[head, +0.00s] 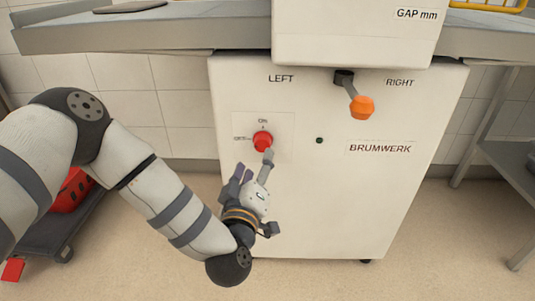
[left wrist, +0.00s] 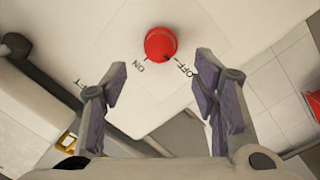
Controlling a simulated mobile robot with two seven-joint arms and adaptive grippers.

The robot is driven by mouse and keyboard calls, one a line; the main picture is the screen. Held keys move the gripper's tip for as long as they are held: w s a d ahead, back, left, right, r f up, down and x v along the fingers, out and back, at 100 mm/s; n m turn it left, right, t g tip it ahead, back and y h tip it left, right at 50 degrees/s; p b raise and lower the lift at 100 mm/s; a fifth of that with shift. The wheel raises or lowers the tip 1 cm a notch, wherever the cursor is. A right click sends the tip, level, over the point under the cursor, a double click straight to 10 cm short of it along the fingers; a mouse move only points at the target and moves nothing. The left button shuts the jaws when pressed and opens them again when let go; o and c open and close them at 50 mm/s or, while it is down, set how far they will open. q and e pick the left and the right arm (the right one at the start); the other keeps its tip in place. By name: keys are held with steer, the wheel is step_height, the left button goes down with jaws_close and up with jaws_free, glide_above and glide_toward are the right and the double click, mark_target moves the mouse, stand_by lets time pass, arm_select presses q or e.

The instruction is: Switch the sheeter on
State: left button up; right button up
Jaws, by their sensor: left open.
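The sheeter (head: 330,200) is a white cabinet lettered BRUMWERK. Its red rotary knob (head: 262,140) sits on a front plate, with ON above it and OFF to its left. In the left wrist view the red knob (left wrist: 160,43) is beyond the fingertips, and a dark mark on its rim faces the OFF label (left wrist: 182,67). My left gripper (head: 254,167) is open and empty, just below and in front of the knob; one finger overlaps the knob's lower edge in the head view. Its spread fingers (left wrist: 160,85) show apart from the knob in the wrist view. My right gripper is out of view.
A lever with an orange ball (head: 361,107) sticks out between LEFT and RIGHT. A small dark green lamp (head: 319,140) is right of the knob. The sheeter's side table (head: 150,34) overhangs above. A red item (head: 72,190) on a low trolley stands at left, a grey shelf (head: 512,160) at right.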

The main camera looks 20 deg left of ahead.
mark_target(262, 146)
arm_select(q)
steer(key=w, duration=0.2)
steer(key=w+b, duration=0.1)
steer(key=w, duration=0.1)
steer(key=w+a+b, duration=0.1)
steer(key=w, duration=0.2)
steer(key=shift+f, duration=0.25)
steer(key=shift+w+a+r, duration=0.1)
steer(key=shift+w, duration=0.15)
steer(key=shift+r, duration=0.1)
steer(key=c, duration=1.2)
